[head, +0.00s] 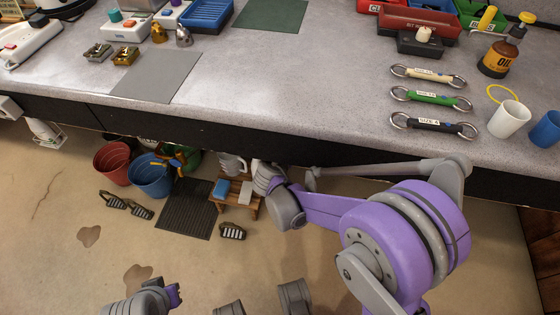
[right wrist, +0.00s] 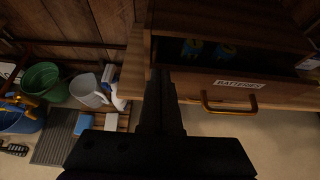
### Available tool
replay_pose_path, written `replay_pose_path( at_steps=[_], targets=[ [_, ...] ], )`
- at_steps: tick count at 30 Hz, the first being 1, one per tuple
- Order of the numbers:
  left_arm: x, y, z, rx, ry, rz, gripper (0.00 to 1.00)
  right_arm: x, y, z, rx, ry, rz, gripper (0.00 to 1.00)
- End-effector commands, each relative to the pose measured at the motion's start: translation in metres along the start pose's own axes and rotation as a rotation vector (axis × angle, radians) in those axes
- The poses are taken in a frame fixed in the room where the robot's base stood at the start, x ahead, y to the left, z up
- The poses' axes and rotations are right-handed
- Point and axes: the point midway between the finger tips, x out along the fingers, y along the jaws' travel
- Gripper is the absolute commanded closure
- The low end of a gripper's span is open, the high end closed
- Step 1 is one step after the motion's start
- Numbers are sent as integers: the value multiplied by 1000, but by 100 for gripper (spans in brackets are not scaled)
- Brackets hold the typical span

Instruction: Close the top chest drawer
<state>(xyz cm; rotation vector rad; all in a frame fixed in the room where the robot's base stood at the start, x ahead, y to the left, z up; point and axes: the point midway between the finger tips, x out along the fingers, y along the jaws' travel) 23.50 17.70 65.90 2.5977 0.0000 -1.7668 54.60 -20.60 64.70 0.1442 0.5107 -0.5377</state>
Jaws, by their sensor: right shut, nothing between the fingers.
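In the right wrist view, a wooden chest (right wrist: 265,22) holds a drawer (right wrist: 285,95) that stands pulled open. Its front bears a white "BATTERIES" label (right wrist: 238,84) and a brass-coloured handle (right wrist: 232,109). Blue packs (right wrist: 192,48) lie in the dark inside. My right gripper (right wrist: 160,76) is shut and empty, at the left end of the drawer front; I cannot tell whether it touches. In the head view my right arm reaches under the counter, and the chest and gripper are hidden there.
The counter (head: 300,90) overhangs the reach. Below it are a red bucket (head: 112,163), a blue bucket (head: 148,178), a dark mat (head: 186,208) and a small wooden stool (head: 236,205). A white jug (right wrist: 88,90) stands left of the chest. Open floor lies in front.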

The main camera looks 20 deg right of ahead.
Motion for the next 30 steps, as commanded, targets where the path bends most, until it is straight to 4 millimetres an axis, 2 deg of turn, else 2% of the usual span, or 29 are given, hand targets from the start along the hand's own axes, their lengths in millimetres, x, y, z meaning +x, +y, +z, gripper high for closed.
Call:
replay_pose_path(
  at_steps=[1,5,17,20,30],
  targets=[
    [0,0,0,0,0,0,100,8,-1,4,2,0,-2,100],
    [0,0,0,0,0,0,100,16,-1,9,-1,0,0,100],
    [0,0,0,0,0,0,100,13,0,10,-1,0,1,100],
    [-4,0,-1,0,1,0,100,3,0,10,-1,0,2,100],
    [-19,0,-4,0,4,0,100,-51,0,10,0,0,2,100]
  ],
)
